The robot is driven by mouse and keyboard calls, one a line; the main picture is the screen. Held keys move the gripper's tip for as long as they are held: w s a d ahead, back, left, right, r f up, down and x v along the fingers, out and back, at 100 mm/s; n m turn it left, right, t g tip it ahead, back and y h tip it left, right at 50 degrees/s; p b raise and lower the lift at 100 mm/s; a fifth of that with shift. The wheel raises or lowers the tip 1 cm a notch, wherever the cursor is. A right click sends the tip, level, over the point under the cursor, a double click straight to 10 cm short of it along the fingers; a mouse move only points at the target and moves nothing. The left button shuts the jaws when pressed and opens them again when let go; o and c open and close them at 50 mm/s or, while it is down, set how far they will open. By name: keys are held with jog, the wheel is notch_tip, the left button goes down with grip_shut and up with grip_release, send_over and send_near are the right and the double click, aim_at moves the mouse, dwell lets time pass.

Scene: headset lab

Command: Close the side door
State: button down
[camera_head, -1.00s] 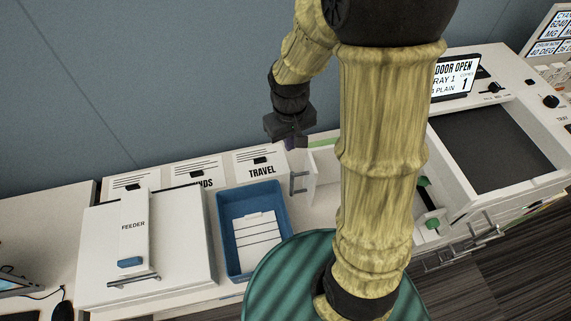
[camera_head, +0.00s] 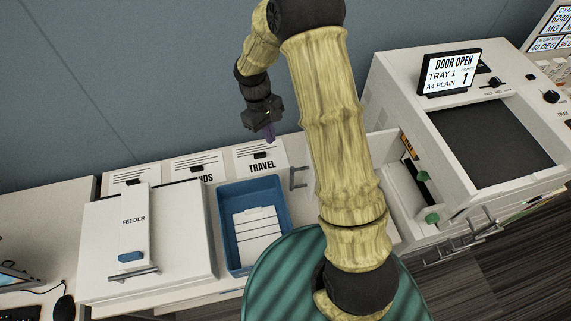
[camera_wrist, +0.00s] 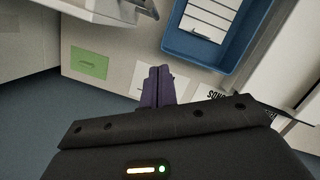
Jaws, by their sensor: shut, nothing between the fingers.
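The side door of the white copier (camera_head: 400,75) stands open to the left; its grey handle (camera_head: 296,178) shows just left of my arm, which hides most of the panel. The door panel also shows at the top left of the wrist view (camera_wrist: 100,8), with its handle beside it. The open bay (camera_head: 408,185) shows green levers inside. The copier screen (camera_head: 449,72) reads "DOOR OPEN". My gripper (camera_head: 269,136) is shut and empty, with purple fingers, above the counter behind the handle and to its left. In the wrist view its fingers (camera_wrist: 158,85) are apart from the door.
A blue tray (camera_head: 221,215) with paper sits left of the handle. Further left is a white feeder unit (camera_head: 95,235). A green label (camera_wrist: 88,63) lies on the white surface near the door.

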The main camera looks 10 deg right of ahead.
jog(key=s+d+f+p, duration=0.3)
jog(key=s+f+p, duration=0.2)
jog(key=f, duration=0.4)
jog(key=shift+s+d+f, duration=0.2)
jog(key=shift+s+f, duration=0.05)
dwell(0.3)
